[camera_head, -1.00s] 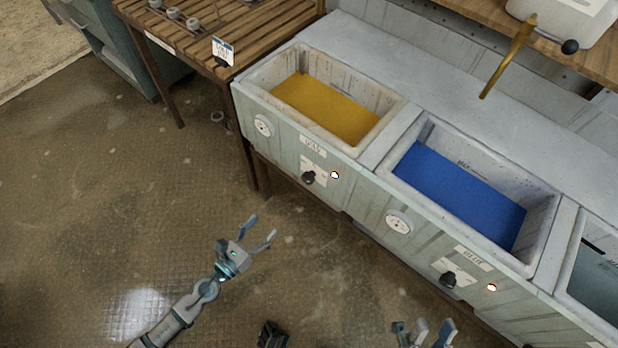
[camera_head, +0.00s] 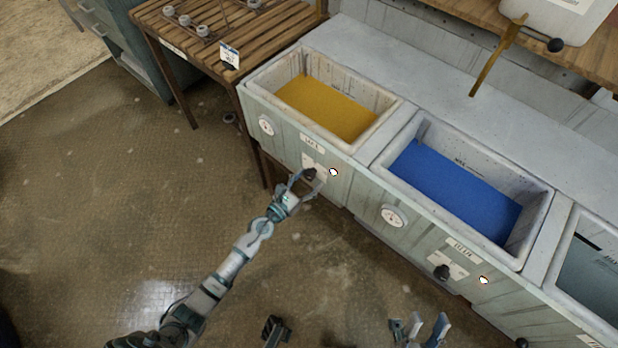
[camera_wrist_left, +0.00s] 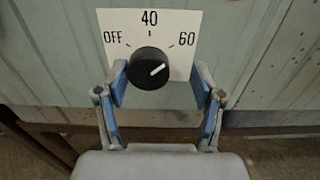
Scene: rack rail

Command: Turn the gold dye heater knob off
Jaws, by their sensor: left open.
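The gold dye heater knob (camera_wrist_left: 150,68) is a round black knob on a white dial plate (camera_wrist_left: 185,30) marked OFF, 40 and 60. Its white pointer line points up and right, toward the 60 side. In the head view the knob (camera_head: 309,174) sits on the front panel below the gold dye vat (camera_head: 288,100). My left gripper (camera_head: 304,182) is at the knob, its blue-padded fingers open on either side of it. In the left wrist view the left gripper (camera_wrist_left: 160,88) shows a gap at the right finger. My right gripper (camera_head: 421,329) is low in the head view, away from the panel.
A lit indicator (camera_head: 333,172) is right of the gold knob. The blue dye vat (camera_head: 455,190) and its own knob (camera_head: 441,272) are further right. A slatted wooden table (camera_head: 200,35) stands at the left. The floor in front is clear.

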